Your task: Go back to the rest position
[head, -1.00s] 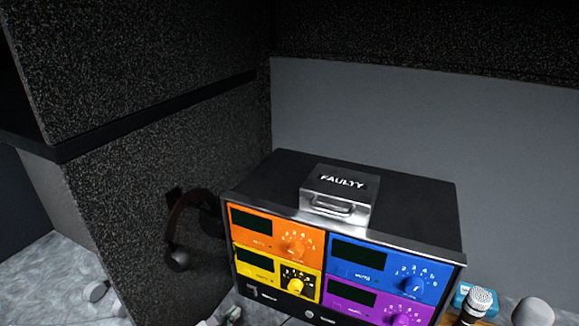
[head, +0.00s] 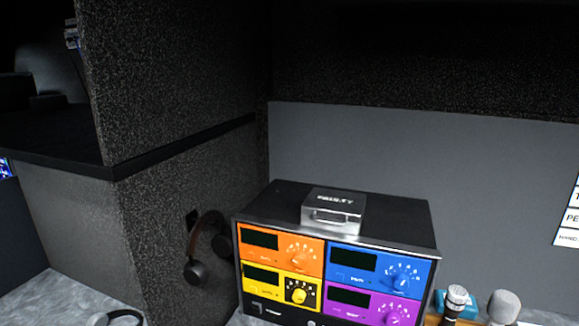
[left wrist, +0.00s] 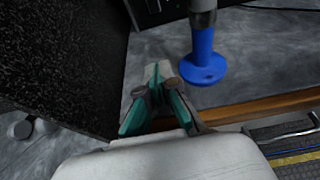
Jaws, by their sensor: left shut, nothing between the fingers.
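My left gripper (left wrist: 158,88) shows in the left wrist view, its teal-lined fingers closed together with nothing between them. It is over the grey worktop, left of a blue-based stand (left wrist: 204,62) and apart from it as far as I can tell. The head view shows neither gripper. There, a rack unit (head: 335,255) with orange, blue, yellow and purple panels stands against the grey wall. A small metal box labelled "FAULTY" (head: 333,211) sits on top of it.
Headphones (head: 197,270) hang on the dark speckled partition (head: 170,90). A microphone (head: 455,302) and a grey round-headed object (head: 503,306) stand right of the rack. In the left wrist view, a wooden edge (left wrist: 265,108) borders the worktop beside a tray with tools (left wrist: 285,140).

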